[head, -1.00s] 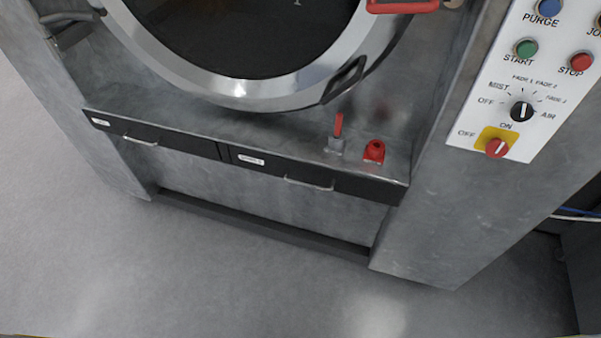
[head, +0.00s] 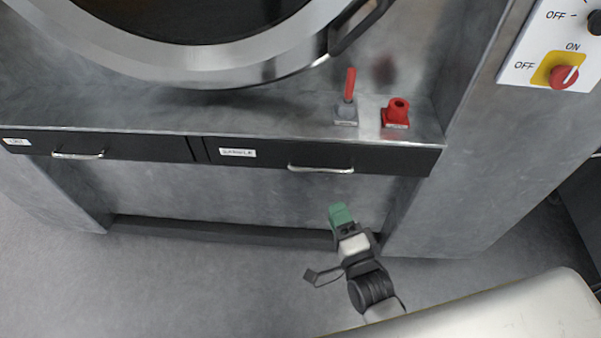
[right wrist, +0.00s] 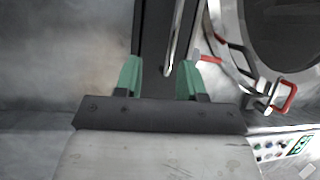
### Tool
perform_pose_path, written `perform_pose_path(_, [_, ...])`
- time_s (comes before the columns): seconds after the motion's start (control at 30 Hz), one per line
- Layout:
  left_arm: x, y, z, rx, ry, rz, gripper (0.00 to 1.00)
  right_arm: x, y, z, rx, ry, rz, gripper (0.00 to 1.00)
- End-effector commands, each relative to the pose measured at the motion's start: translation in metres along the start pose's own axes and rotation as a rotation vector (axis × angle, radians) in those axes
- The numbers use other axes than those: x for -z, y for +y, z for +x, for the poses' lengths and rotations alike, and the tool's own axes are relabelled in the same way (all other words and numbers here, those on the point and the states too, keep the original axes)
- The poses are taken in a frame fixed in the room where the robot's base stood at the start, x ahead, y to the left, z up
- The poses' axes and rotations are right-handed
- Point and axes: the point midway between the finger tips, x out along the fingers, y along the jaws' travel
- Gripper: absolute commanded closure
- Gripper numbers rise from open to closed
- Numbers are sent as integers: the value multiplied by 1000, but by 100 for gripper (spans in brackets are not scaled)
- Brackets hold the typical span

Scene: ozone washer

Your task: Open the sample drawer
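The sample drawer (head: 255,153) is the right one of two shallow black drawers and bears a white label that reads SAMPLE. It is closed, its front flush with its neighbour. Its silver bar handle (head: 320,169) is on the front. My right gripper (head: 341,212), with green fingers, is below and slightly right of the handle, apart from it. In the right wrist view the fingers (right wrist: 160,68) are spread with nothing between them. The handle (right wrist: 174,38) and the black drawer front (right wrist: 151,40) show ahead, between the finger lines. My left gripper is not in view.
A second black drawer (head: 110,146) with its own handle is at left. A red-handled lever (head: 348,95) and a red fitting (head: 396,113) stand on the ledge above. The round door (head: 210,65) is higher up. A control panel (head: 525,60) is at right.

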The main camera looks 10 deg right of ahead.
Motion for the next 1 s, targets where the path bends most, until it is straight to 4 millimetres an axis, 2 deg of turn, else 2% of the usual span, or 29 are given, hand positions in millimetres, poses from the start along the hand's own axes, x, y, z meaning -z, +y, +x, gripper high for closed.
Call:
perform_pose_path(0.1, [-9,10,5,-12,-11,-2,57,3,-14,3,50,12,47,60])
perform_pose_path(0.23, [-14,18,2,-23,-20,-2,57,4,-18,16,57,13,52,60])
perform_pose_path(0.43, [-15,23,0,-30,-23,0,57,4,-20,54,56,13,51,60])
perform_pose_path(0.7, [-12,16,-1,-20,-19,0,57,5,-21,97,54,12,49,60])
perform_pose_path(0.83, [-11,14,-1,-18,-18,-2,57,5,-21,107,52,11,51,60])
perform_pose_path(1.0, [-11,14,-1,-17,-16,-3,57,5,-21,110,50,11,50,60])
